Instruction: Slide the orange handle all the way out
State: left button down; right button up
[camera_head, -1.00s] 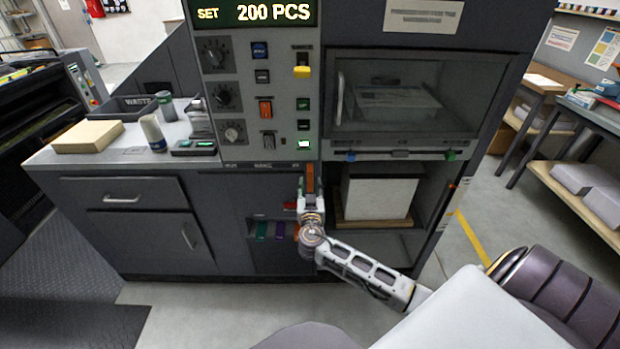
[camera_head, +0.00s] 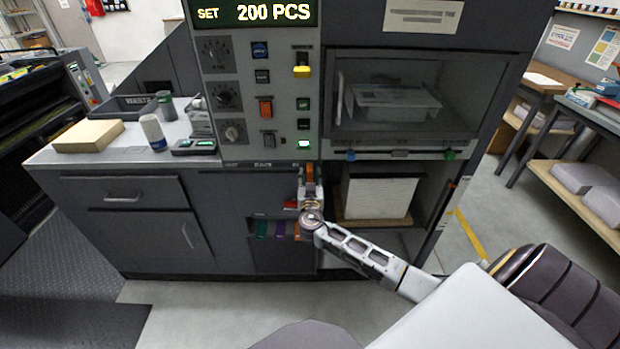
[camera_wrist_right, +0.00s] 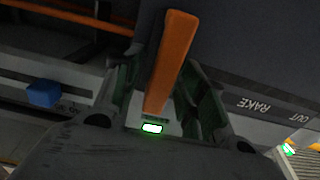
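The orange handle (camera_head: 309,173) is a narrow upright bar at the bottom of the control panel, left of the windowed compartment. In the right wrist view, the orange handle (camera_wrist_right: 171,62) runs between the two dark green finger pads of my right gripper (camera_wrist_right: 165,95). The fingers stand apart on either side of it, and no firm contact is clear. In the head view, my right gripper (camera_head: 309,190) is just below the handle and partly covers it. My left gripper is not in view.
A blue tab (camera_head: 351,156) and a green tab (camera_head: 450,155) sit under the window (camera_head: 405,90). A white stack (camera_head: 378,197) stands in the open bay to the right. Coloured cartridges (camera_head: 262,229) sit in a recess below. Floor in front is clear.

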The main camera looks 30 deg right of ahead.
grip_shut()
jog(key=shift+w+a, duration=0.1)
dwell(0.4)
